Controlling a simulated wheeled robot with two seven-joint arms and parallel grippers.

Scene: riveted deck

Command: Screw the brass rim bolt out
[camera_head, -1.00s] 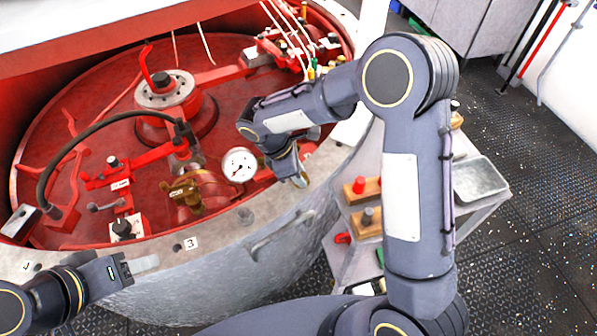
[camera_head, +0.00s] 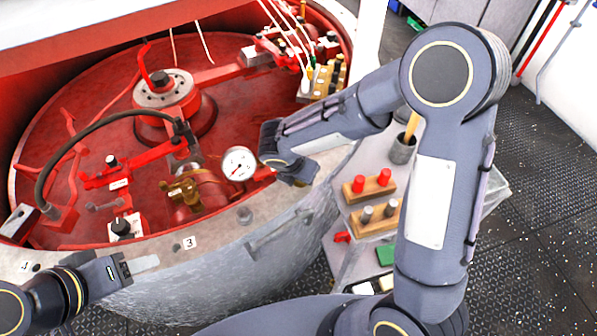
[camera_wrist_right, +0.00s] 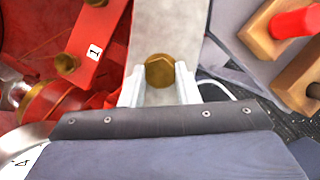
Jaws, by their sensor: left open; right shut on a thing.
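The brass rim bolt (camera_wrist_right: 160,69) shows in the right wrist view as a hex head above the pale rim (camera_wrist_right: 168,25). My right gripper (camera_wrist_right: 160,84) is shut on it, one finger on each side of the head. The bolt's shank is hidden, so I cannot tell how far it sits in the rim.
A dial gauge (camera_head: 239,163) and brass valve (camera_head: 185,188) stand inside the red vessel near my right wrist. A side cart holds wooden blocks (camera_head: 367,186) with red and grey pegs, and a cup (camera_head: 402,149).

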